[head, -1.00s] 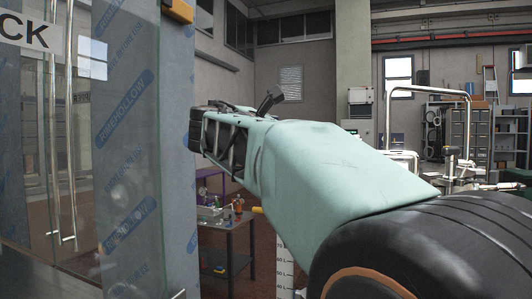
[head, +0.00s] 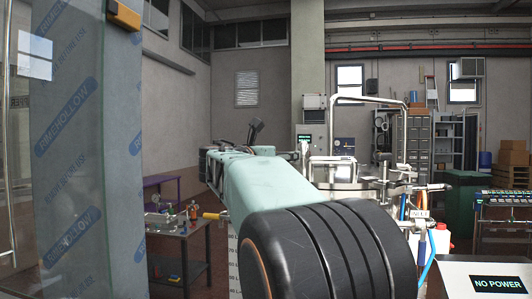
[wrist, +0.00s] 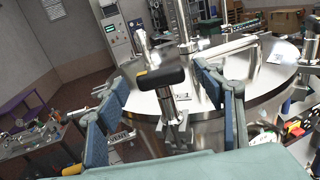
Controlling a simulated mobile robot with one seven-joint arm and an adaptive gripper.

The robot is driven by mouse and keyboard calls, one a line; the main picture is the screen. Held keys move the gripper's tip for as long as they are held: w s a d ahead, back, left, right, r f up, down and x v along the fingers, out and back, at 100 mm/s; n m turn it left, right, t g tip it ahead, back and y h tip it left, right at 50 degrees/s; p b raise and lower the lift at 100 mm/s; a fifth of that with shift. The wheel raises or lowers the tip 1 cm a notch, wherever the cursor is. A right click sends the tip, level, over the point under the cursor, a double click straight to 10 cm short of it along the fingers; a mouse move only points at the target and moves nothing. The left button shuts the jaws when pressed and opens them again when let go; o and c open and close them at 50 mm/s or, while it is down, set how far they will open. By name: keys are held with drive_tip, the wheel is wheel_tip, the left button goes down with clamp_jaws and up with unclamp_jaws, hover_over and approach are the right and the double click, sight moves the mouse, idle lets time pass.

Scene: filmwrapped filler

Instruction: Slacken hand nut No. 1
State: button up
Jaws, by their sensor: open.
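In the wrist view a round steel vessel lid (wrist: 245,75) fills the middle and right. At its near left rim is a hand nut with a black crosswise grip (wrist: 160,77) and a yellow mark, on a steel bolt.
A steel pipe frame (head: 404,130) rises above the vessel. A gauge (wrist: 265,138) and a red-yellow switch box (wrist: 297,128) sit at its side. A bench with small fittings (head: 178,230) stands left. A film-wrapped column (head: 70,150) is close at left; a "NO POWER" box (head: 495,281) is at lower right.

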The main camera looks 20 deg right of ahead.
drive_tip(key=shift+x, duration=1.25)
drive_tip(key=c, duration=1.2)
